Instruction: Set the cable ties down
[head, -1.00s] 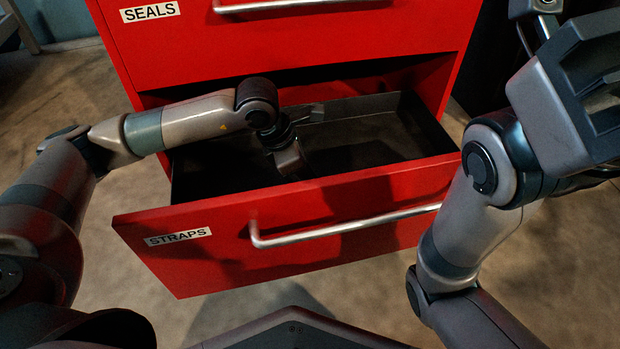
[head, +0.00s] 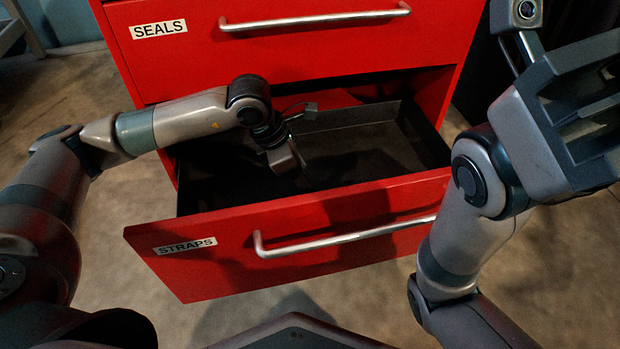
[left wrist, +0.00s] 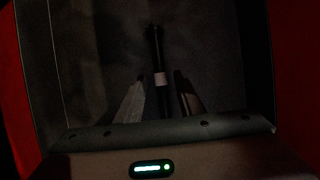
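The cable ties (left wrist: 157,60) show in the left wrist view as a thin dark bundle with a pale band around it. They lie lengthwise between the two fingers of my left gripper (left wrist: 160,88), with a dark gap on each side. The fingers are apart, so the gripper is open. In the head view my left gripper (head: 290,168) reaches down into the open STRAPS drawer (head: 300,243); its fingertips and the ties are hard to make out there. My right gripper (head: 575,115) is raised at the upper right, close to the camera; its finger state is unclear.
The drawer is pulled out of a red cabinet, below a shut SEALS drawer (head: 290,45). Its dark walls surround my left gripper, and its right part looks empty. A silver handle (head: 345,237) sticks out in front. The floor (head: 100,240) beside it is clear.

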